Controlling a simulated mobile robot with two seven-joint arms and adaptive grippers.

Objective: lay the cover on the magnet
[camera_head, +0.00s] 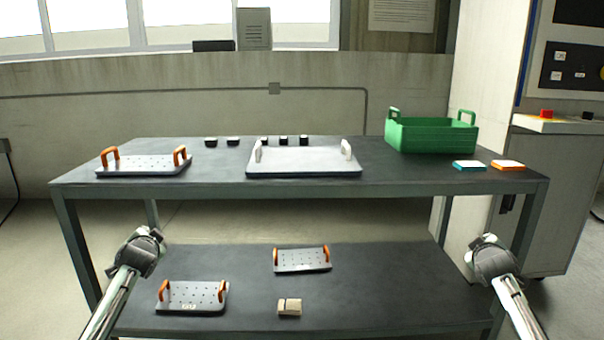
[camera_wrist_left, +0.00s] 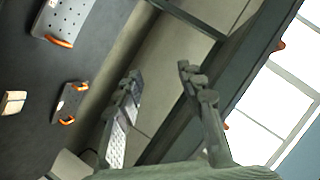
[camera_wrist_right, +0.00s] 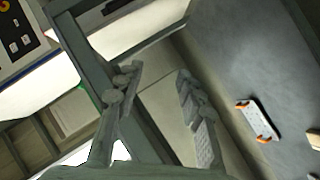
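A pale plate with two white handles (camera_head: 304,161) lies at the middle of the table top. A perforated grey plate with two orange handles (camera_head: 143,166) lies on the table top at left. Two similar perforated plates lie on the lower shelf, one at front left (camera_head: 193,297) and one near the middle (camera_head: 301,261). I cannot tell for certain which piece is the cover and which is the magnet. My left gripper (camera_wrist_left: 160,72) is open and empty, in front of the table at left. My right gripper (camera_wrist_right: 157,72) is open and empty, in front at right.
A green crate (camera_head: 431,138) stands at the back right of the table top (camera_head: 220,172). A teal-edged pad (camera_head: 469,166) and an orange-edged pad (camera_head: 508,165) lie beside it. Several small black blocks (camera_head: 283,141) stand at the back. A beige block (camera_head: 289,307) lies on the lower shelf.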

